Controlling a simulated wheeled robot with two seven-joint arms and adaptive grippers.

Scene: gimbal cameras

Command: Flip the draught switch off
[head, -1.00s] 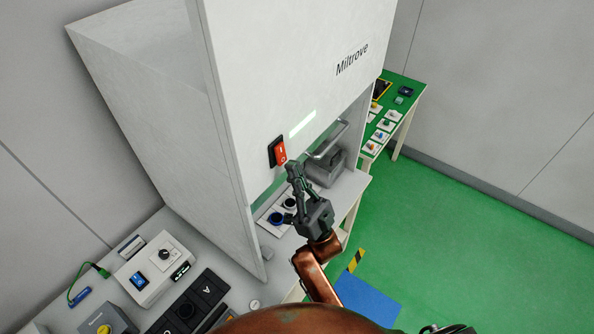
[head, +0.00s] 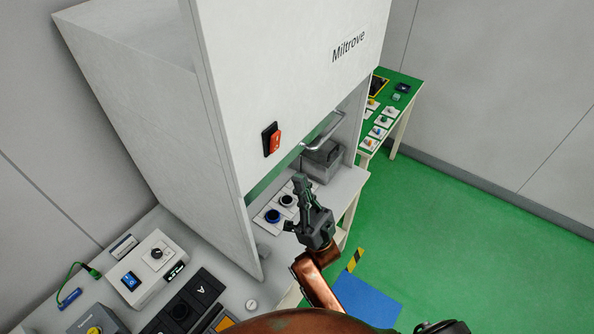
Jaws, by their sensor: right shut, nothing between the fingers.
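The draught switch (head: 274,141), a red rocker in a black frame, sits low on the white front of the cabinet marked "Miltrove" (head: 290,85). The lower part of its rocker stands out from the frame. No lit strip shows beside it. My right gripper (head: 300,181) is shut and empty, below and right of the switch and apart from it, in front of the cabinet's opening. My left gripper is not in view.
A white box with a dial (head: 147,267) stands on the bench at left. A green table (head: 403,78) stands behind; green floor (head: 450,200) is clear at right.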

